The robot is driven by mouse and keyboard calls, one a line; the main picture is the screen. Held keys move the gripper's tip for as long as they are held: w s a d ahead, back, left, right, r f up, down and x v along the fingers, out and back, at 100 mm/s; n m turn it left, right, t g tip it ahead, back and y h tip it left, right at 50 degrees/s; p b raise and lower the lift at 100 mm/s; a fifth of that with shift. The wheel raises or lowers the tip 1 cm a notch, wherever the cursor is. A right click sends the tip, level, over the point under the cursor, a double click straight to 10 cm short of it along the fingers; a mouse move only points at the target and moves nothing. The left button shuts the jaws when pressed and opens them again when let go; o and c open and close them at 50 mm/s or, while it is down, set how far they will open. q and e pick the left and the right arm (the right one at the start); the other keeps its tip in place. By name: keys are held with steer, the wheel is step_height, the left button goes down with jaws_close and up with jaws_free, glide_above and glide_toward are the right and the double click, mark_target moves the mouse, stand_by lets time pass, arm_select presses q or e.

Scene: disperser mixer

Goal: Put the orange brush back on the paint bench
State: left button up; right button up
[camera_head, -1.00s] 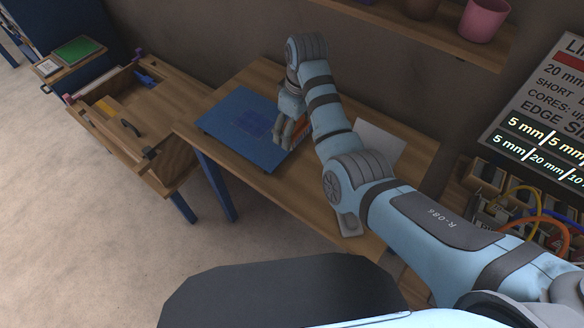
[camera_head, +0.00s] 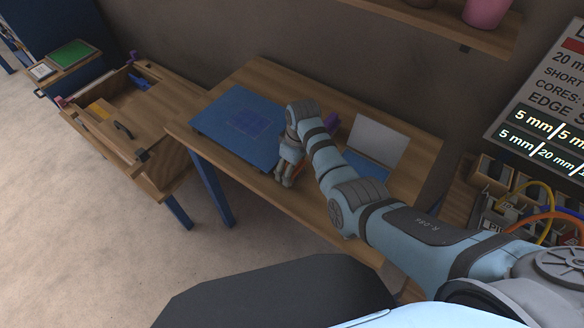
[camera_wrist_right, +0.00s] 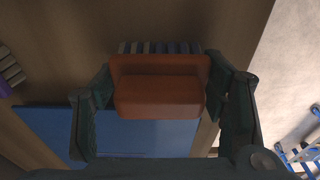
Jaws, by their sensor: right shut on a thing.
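The orange brush (camera_wrist_right: 160,92) sits between the two fingers of my right gripper (camera_wrist_right: 160,115) in the right wrist view, which is shut on it. In the head view my right gripper (camera_head: 285,178) points down over the front part of the wooden bench (camera_head: 264,79), just right of the blue mat (camera_head: 215,121). The brush cannot be made out there. In the wrist view a blue surface (camera_wrist_right: 60,135) shows beneath the gripper; whether the brush touches the bench is unclear. My left gripper is not in view.
A shelf (camera_head: 440,22) with a pink pot (camera_head: 486,12) hangs above. A wooden workbench (camera_head: 130,120) stands to the left. The blue mat looks clear.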

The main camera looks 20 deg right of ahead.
mark_target(297, 169)
steer(key=shift+f, duration=0.15)
steer(key=o, duration=1.3)
steer(key=shift+r, duration=0.55)
steer(key=r+p, duration=0.1)
steer(key=r, duration=0.2)
steer(key=r+p, duration=0.1)
steer(key=r, duration=0.3)
steer(key=s+d+r+p, duration=0.1)
steer(key=r, duration=0.3)
steer(key=shift+r, duration=0.15)
